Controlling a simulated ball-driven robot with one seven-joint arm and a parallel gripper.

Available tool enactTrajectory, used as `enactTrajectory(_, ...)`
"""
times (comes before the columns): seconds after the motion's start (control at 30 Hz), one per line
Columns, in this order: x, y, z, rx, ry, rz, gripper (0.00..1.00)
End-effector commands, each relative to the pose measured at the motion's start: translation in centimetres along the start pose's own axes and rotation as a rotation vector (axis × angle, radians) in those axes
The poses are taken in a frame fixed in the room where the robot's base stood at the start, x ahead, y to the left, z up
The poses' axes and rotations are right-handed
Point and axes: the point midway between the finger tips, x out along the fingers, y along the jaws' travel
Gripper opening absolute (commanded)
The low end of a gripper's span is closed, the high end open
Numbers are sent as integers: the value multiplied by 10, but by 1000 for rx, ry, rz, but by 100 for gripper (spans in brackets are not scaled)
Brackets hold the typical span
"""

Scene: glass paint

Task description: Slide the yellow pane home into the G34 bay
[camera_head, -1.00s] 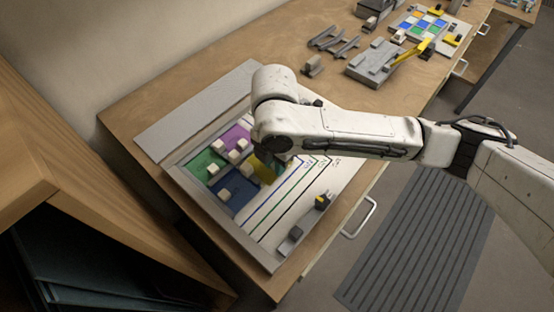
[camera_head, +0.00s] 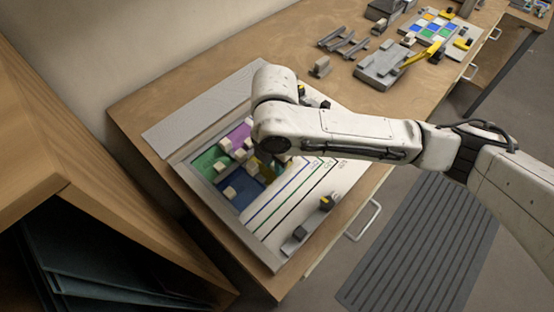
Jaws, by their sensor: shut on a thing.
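The yellow pane (camera_head: 268,174) shows as a small strip beneath my arm's wrist, among the coloured panes on the frame board. Most of it is hidden by my arm. My gripper (camera_head: 278,168) is low over the pane, mostly hidden behind the wrist, and is shut on it. The purple pane (camera_head: 236,133), green pane (camera_head: 203,163) and blue pane (camera_head: 243,197) lie beside it, with pale blocks on or around them. Bay labels are too small to read, so I cannot tell which bay is G34 or how far the pane is seated.
The grey frame (camera_head: 220,218) edges the white board (camera_head: 310,195). A small dark and yellow item (camera_head: 326,203) and a grey block (camera_head: 300,234) stand near its front. Grey fixtures (camera_head: 385,66) stand farther back. A wooden cabinet (camera_head: 50,140) is close at left.

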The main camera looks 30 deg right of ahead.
Motion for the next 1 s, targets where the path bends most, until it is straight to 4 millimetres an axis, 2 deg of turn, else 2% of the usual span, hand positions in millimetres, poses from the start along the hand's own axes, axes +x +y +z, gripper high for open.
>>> enactTrajectory(0.9, -1, 2, -4, -1, 3, 2, 0)
enactTrajectory(0.93, 0, 2, -4, -1, 3, 2, 24)
enactTrajectory(1.0, 0, 2, -4, -1, 3, 3, 30)
